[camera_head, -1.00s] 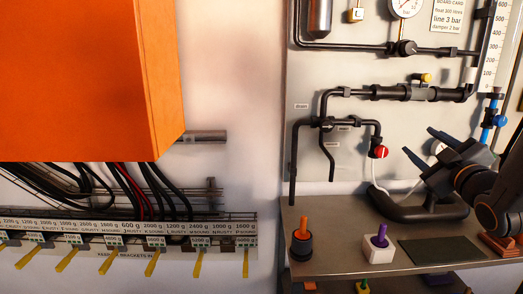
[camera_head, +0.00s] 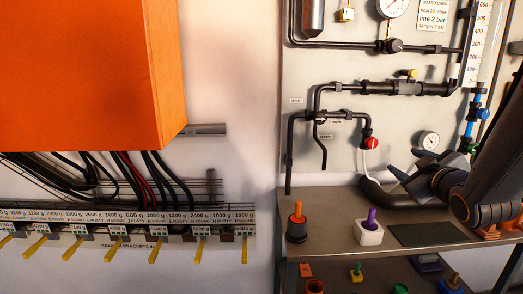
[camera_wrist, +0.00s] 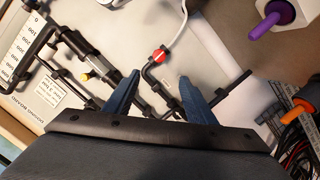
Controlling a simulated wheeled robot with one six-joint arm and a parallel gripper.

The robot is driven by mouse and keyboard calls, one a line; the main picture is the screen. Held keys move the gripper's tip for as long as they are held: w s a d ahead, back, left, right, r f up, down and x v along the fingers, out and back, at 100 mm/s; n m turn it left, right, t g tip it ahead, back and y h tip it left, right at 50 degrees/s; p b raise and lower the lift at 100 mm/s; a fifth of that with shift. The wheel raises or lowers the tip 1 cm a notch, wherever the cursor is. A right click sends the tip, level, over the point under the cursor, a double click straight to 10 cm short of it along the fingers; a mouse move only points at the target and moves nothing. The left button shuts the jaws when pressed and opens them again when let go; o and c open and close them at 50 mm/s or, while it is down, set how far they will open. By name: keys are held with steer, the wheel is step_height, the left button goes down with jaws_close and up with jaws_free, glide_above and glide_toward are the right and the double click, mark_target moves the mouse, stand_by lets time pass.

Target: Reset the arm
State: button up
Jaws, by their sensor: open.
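My gripper (camera_head: 402,172) is on the right in the head view, above the back of the bench and in front of the pipe board. In the wrist view its two blue-grey fingers (camera_wrist: 158,98) stand apart with nothing held between them. A red valve knob (camera_wrist: 160,56) shows beyond the fingers in the wrist view, and also left of my gripper in the head view (camera_head: 371,143). My arm enters from the right edge of the head view and hides part of the board and bench.
The bench (camera_head: 335,236) holds an orange-handled piece (camera_head: 297,222), a white block with a purple peg (camera_head: 369,230) and a dark mat (camera_head: 428,234). A lower shelf carries several small coloured pieces. A large orange box (camera_head: 85,70) and labelled cable rack (camera_head: 130,220) are at left.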

steer(key=s+a+f+m+g+b, duration=0.1)
steer(key=a+f+g, duration=0.15)
steer(key=f, duration=0.25)
steer(key=s+a+f+m+g+b, duration=0.1)
steer(key=a+f+m+g, duration=0.15)
steer(key=f, duration=0.35)
steer(key=s+a+f+m+g+b, duration=0.1)
steer(key=s+a+f+g, duration=0.4)
steer(key=s, duration=0.4)
steer(key=s+a+f+m+g+y+b, duration=0.1)
steer(key=s+a+f+m+g+b, duration=0.1)
steer(key=s+a+f+g, duration=0.4)
steer(key=s+a+f, duration=0.2)
steer(key=s, duration=0.1)
steer(key=shift+s+a, duration=0.35)
steer(key=shift+m, duration=0.25)
